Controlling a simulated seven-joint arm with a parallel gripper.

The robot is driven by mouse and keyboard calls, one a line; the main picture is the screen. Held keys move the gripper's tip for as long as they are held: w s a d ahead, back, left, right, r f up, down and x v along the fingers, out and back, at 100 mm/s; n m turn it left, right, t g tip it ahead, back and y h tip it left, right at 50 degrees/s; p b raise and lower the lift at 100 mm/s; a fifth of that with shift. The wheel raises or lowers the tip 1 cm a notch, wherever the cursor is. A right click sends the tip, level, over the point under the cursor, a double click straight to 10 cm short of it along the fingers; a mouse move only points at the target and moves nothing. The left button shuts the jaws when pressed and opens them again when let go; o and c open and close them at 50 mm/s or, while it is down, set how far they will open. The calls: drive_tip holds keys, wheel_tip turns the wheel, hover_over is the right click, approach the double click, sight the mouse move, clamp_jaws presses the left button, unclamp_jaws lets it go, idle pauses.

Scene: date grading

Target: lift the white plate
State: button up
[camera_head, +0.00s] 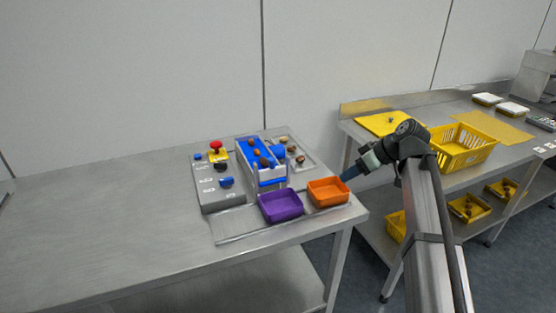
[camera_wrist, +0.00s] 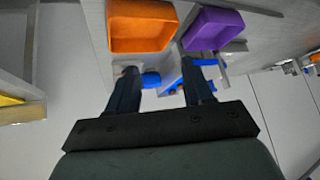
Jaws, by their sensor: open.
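Two flat white items, the nearer one (camera_head: 513,108) and the farther one (camera_head: 487,99), lie on the right-hand bench; I cannot tell whether either is a plate. No clear white plate shows in the wrist view. My gripper (camera_head: 347,175) is beside the orange tray at the right end of the left table, far from the white items. In the wrist view my gripper (camera_wrist: 159,69) has its two fingers apart with nothing held between them. The orange tray (camera_wrist: 140,46) and the purple tray (camera_wrist: 213,29) are ahead of the fingertips.
The orange tray (camera_head: 328,194) and purple tray (camera_head: 281,208) stand at the table's front. A yellow basket (camera_head: 460,150) stands on the right bench. The left table's left side is clear.

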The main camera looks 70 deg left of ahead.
sight(272, 159)
drive_tip(key=s+a+r+n+g, duration=0.1)
drive_tip(key=s+a+r+n, duration=0.1)
drive_tip(key=s+a+r, duration=0.3)
drive_tip(key=s+a+r+n+g, duration=0.1)
drive_tip(key=s+a+r+n, duration=0.15)
drive_tip(key=s+r, duration=0.4)
drive_tip(key=x, duration=1.5)
drive_tip(key=shift+s+d+f, duration=0.15)
drive_tip(key=shift+d+f, duration=0.1)
drive_tip(key=shift+f, duration=0.2)
drive_tip(key=shift+c, duration=0.5)
clamp_jaws()
